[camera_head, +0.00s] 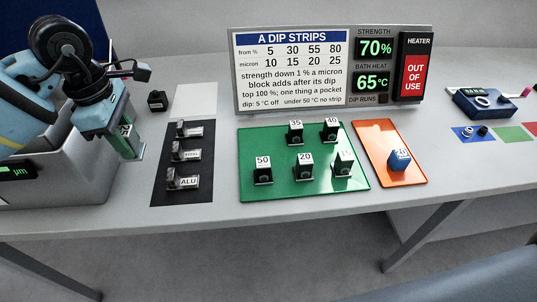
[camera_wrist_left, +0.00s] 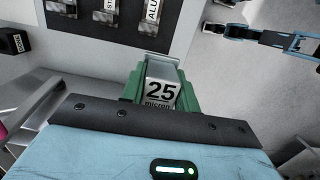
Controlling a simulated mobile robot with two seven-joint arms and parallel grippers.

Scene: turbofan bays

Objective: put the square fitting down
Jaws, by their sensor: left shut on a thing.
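My left gripper (camera_head: 128,143) hangs at the left of the bench, beside the grey box. Its green jaws are shut on the square fitting (camera_wrist_left: 161,88), a pale block marked "25 micron" in the left wrist view. Its lower part is hidden by the gripper body. In the head view, part of a white label shows between the jaws. A blue and black arm (camera_wrist_left: 262,34), apparently my right one, shows at the upper right of the wrist view; its jaws are too small to tell.
A dark mat (camera_head: 163,192) holds three metal pieces; one reads "ALU". A green tray (camera_head: 287,193) holds several numbered blocks. An orange tray (camera_head: 407,177) holds a blue one.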

